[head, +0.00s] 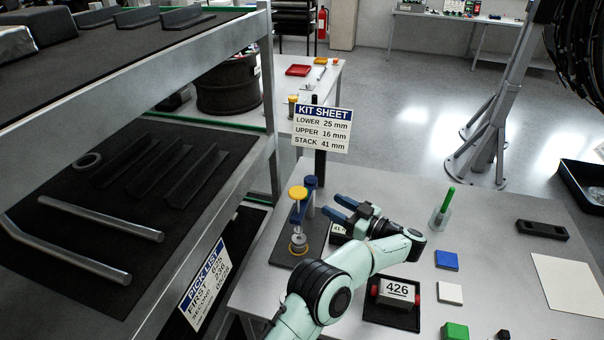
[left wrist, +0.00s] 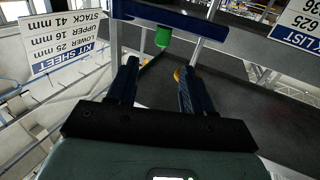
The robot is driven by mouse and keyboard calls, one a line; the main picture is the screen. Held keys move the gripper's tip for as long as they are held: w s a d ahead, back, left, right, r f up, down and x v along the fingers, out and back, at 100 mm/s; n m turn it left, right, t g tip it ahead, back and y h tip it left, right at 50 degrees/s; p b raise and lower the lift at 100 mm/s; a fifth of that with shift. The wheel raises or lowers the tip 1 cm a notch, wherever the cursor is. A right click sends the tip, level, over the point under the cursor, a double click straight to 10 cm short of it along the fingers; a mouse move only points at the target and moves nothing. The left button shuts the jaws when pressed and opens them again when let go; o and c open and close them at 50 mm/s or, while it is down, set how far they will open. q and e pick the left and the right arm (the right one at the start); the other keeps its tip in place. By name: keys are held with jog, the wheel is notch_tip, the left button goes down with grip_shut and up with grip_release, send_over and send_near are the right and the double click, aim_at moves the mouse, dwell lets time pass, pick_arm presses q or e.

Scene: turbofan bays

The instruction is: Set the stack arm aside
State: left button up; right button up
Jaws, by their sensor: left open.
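In the head view, a small stand on a dark base plate (head: 287,250) holds a yellow-topped post (head: 298,193) and a blue piece (head: 310,182) beside it, which looks like the stack arm. A pale ringed part (head: 298,240) sits low on the stand. My left gripper (head: 332,210) is open just right of the stand, its blue fingers pointing at it. I see nothing held. In the left wrist view the fingers (left wrist: 157,88) are apart; a blue bar (left wrist: 190,19) and a green cylinder (left wrist: 163,37) show beyond them. My right gripper is out of view.
The kit sheet sign (head: 322,128) stands behind the stand. A metal shelf rack (head: 262,90) rises close on the left. On the table are a tray with a 426 block (head: 396,290), a green marker-like piece (head: 443,208), a blue block (head: 447,260) and a white block (head: 449,292).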

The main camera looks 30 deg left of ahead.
pick_arm(q)
jog(key=a, duration=0.4)
jog(key=w+a, duration=0.1)
jog(key=a, duration=0.3)
jog(key=a+p, duration=0.1)
jog(key=a, duration=0.4)
jog(key=shift+w+r, duration=0.1)
jog(key=shift+w, duration=0.3)
grip_shut()
